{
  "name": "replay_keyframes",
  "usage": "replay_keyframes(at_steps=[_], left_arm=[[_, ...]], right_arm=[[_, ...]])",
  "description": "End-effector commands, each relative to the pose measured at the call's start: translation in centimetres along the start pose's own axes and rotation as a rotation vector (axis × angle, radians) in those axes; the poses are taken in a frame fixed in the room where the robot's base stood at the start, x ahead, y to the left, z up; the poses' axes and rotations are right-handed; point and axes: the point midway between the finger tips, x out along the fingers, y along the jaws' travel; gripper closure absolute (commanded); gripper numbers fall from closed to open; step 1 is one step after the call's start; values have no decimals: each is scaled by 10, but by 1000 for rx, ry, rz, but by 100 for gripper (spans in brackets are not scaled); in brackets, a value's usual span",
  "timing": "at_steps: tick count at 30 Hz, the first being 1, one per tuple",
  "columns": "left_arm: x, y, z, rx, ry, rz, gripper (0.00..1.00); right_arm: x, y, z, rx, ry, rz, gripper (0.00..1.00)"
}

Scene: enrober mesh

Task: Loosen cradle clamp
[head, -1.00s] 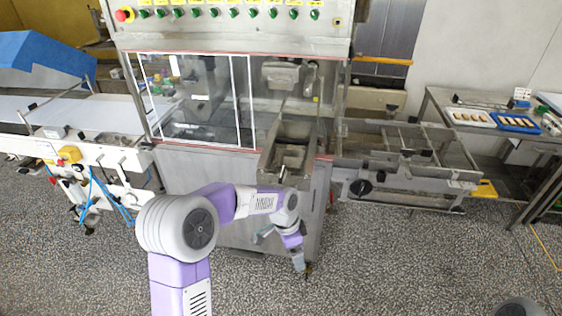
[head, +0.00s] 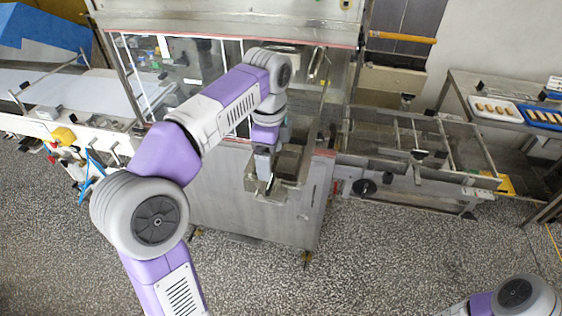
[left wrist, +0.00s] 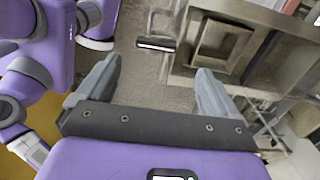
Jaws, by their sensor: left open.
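My left gripper (head: 266,182) points down over the open bay at the machine's front corner. In the left wrist view its two grey fingers (left wrist: 158,88) are spread wide with nothing between them. A square metal frame with a recess (left wrist: 222,47) lies beyond the right finger, apart from it. A small dark bar with a pale edge (left wrist: 157,43) shows ahead between the fingers; I cannot tell what it is. A black round knob (head: 363,187) sits on the side of the rail frame at right. I cannot tell for certain which part is the cradle clamp. My right gripper is out of view.
The steel machine housing (head: 240,205) stands in front of me, with a glazed window above. A rail frame (head: 420,165) juts out to the right. A white conveyor (head: 60,88) is at left. Trays (head: 495,110) lie on a far-right table. The speckled floor in front is open.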

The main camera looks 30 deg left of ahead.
Motion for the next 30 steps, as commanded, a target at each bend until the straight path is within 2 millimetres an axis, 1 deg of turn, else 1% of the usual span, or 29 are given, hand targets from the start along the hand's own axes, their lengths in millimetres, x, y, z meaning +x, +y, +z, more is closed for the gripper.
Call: replay_keyframes(at_steps=[5, 9, 13, 18, 26, 30], left_arm=[[24, 1, 0, -1, -1, 3, 6], [48, 1, 0, -1, -1, 4, 6], [64, 0, 0, -2, -1, 4, 6], [74, 0, 0, -3, 0, 2, 6], [74, 0, 0, -3, 0, 1, 6], [74, 0, 0, -2, 0, 1, 28]], right_arm=[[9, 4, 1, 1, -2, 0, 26], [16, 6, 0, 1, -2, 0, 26], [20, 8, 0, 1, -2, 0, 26], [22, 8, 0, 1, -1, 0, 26], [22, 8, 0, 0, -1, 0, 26], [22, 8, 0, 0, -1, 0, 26]])
